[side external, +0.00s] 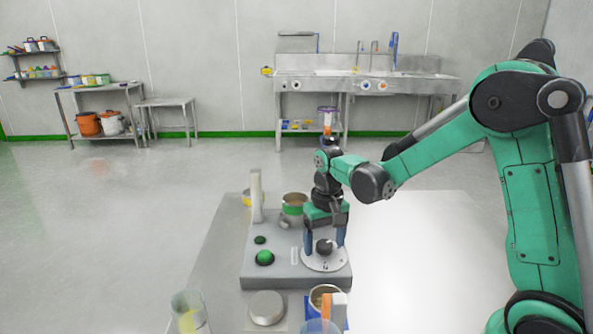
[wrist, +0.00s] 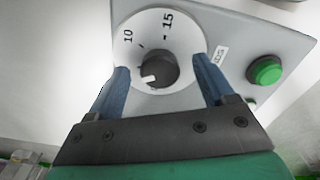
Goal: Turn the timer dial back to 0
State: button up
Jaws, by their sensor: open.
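The timer dial is a dark round knob (side external: 324,246) on a white round scale plate (side external: 318,264), at the right end of a grey control box (side external: 277,270). In the wrist view the knob (wrist: 158,70) has a white pointer mark on its lower-left side, turned away from the printed 10 and 15. The 0 is not visible. My gripper (side external: 324,238) is above the plate, pointing down and open. In the wrist view its blue fingers (wrist: 166,72) stand on either side of the knob, with visible gaps. The lower plate is partly hidden by my gripper.
Two green buttons (side external: 264,258) and a pale upright post (side external: 256,195) are on the box. The table's right side is clear.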

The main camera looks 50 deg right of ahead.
grip_shut()
jog(key=n, duration=0.5)
jog(key=shift+n, duration=0.4)
jog(key=n, duration=0.5)
jog(key=shift+n, duration=0.7)
grip_release()
jog(key=shift+r, duration=0.1)
